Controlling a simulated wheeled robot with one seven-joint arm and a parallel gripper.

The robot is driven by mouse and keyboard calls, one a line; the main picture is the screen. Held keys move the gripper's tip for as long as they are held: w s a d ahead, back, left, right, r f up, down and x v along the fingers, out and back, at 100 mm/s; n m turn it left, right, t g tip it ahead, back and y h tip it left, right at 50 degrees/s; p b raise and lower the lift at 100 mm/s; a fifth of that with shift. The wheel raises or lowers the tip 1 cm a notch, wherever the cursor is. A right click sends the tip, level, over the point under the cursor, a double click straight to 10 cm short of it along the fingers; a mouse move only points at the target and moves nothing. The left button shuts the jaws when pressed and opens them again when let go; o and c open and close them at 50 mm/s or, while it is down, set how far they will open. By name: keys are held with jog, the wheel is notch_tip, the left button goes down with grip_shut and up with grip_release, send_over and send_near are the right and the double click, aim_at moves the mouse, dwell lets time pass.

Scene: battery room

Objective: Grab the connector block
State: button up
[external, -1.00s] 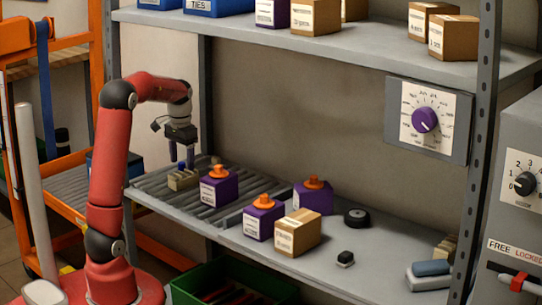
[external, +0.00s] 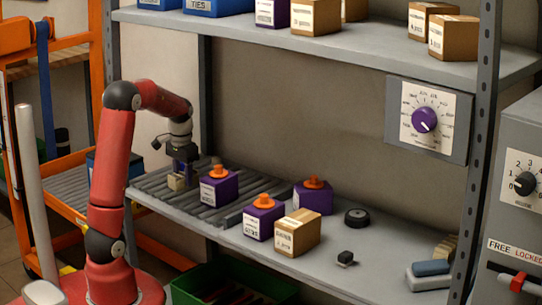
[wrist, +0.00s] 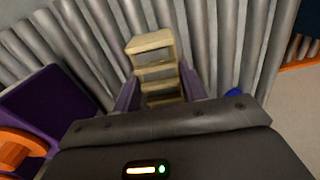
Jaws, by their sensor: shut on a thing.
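The connector block (external: 176,183) is a beige, stepped piece on the ribbed roller shelf, left of the nearest purple box. My gripper (external: 183,174) is down over it in the external view. In the wrist view the connector block (wrist: 151,45) sits between the two purple fingers of my gripper (wrist: 160,88), which are shut on it. Its far end sticks out past the fingers and its near end is partly hidden by the gripper body. I cannot tell whether it is clear of the rollers.
A purple box with an orange knob (external: 219,190) stands close right of my gripper. More purple boxes (external: 258,222) and a cardboard box (external: 297,233) stand further right. The upper shelf (external: 340,42) overhangs the back.

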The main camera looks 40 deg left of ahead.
jog(key=shift+c, duration=0.7)
jog(key=shift+r, duration=0.1)
